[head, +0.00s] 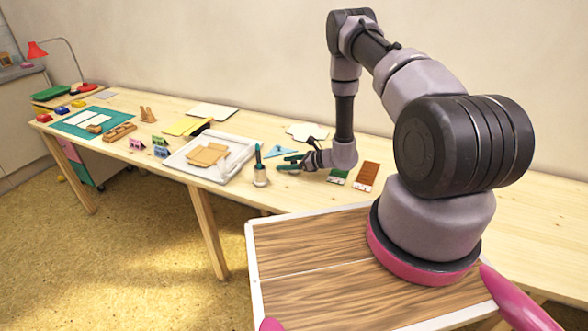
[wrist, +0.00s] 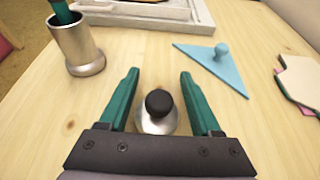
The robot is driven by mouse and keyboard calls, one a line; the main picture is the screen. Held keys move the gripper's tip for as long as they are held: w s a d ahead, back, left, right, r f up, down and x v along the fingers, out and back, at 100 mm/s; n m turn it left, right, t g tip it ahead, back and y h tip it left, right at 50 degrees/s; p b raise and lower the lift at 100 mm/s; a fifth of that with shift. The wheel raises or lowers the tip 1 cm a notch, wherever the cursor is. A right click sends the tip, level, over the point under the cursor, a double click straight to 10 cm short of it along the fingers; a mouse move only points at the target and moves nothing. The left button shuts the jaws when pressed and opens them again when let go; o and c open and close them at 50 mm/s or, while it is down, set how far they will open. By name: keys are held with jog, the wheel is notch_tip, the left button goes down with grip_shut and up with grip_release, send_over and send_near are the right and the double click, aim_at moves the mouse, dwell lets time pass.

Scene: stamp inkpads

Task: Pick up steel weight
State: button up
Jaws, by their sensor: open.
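The steel weight (wrist: 157,116) is a silvery round piece with a black knob on top, standing on the wooden table. In the wrist view it sits between the two green fingers of my gripper (wrist: 158,95). The fingers are open, one on each side of it, and do not visibly touch it. Its lower part is hidden behind the gripper's dark palm bar. In the head view my gripper (head: 290,163) is low over the table, right of the metal cup; I cannot make out the weight there.
A metal cup (wrist: 78,50) with a green-handled tool stands ahead left. A blue triangle (wrist: 212,67) with a knob lies ahead right. A white tray (head: 178,160) with card pieces lies beyond the cup. Green and brown flat pieces (head: 366,177) lie right of my gripper.

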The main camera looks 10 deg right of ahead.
grip_shut()
